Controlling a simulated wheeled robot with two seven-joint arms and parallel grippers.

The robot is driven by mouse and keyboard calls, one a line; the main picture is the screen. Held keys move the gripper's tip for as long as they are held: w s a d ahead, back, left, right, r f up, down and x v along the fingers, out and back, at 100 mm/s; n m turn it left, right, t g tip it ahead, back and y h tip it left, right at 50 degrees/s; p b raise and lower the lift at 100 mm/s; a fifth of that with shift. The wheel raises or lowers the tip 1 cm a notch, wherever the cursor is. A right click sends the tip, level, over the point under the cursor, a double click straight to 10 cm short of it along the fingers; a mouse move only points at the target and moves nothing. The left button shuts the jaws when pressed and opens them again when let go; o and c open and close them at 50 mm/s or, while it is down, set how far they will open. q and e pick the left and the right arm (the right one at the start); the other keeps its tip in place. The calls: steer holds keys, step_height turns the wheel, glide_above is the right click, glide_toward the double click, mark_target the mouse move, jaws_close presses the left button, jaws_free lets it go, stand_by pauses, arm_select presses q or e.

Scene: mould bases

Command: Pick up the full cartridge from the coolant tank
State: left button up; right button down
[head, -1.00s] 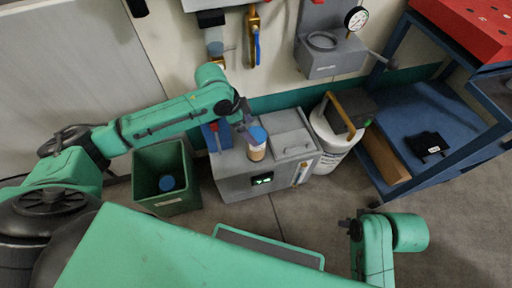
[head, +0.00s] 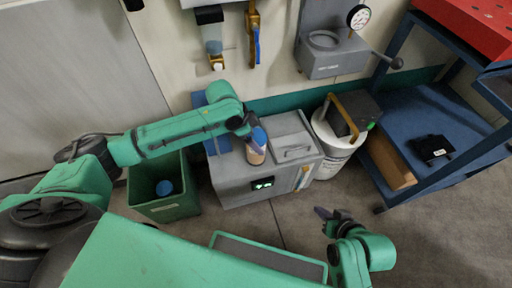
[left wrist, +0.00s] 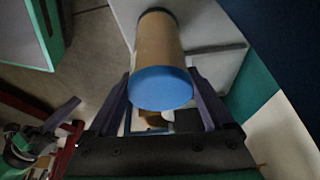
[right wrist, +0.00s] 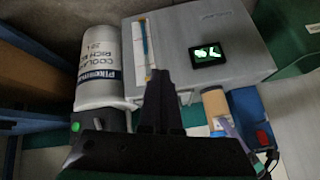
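The cartridge (head: 256,155), a tan cylinder with a blue cap, stands at the left part of the top of the grey coolant tank (head: 235,185). My left gripper (head: 250,130) is at its cap. In the left wrist view the blue cap (left wrist: 160,88) lies between the two fingers of my left gripper (left wrist: 160,95); whether they press on it I cannot tell. The right wrist view also shows the cartridge (right wrist: 215,103). My right gripper (head: 328,219) is empty and away from the tank, its fingers together in the right wrist view (right wrist: 161,85).
A green bin (head: 165,208) holding a blue-capped item (head: 164,187) stands left of the tank. A white coolant drum (head: 330,150) stands right of it. A blue cart (head: 420,105) is further right. A grey press with a gauge (head: 320,60) is on the wall behind.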

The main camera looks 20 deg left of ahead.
arm_select(q)
jaws_close()
steer(key=shift+r, duration=0.1)
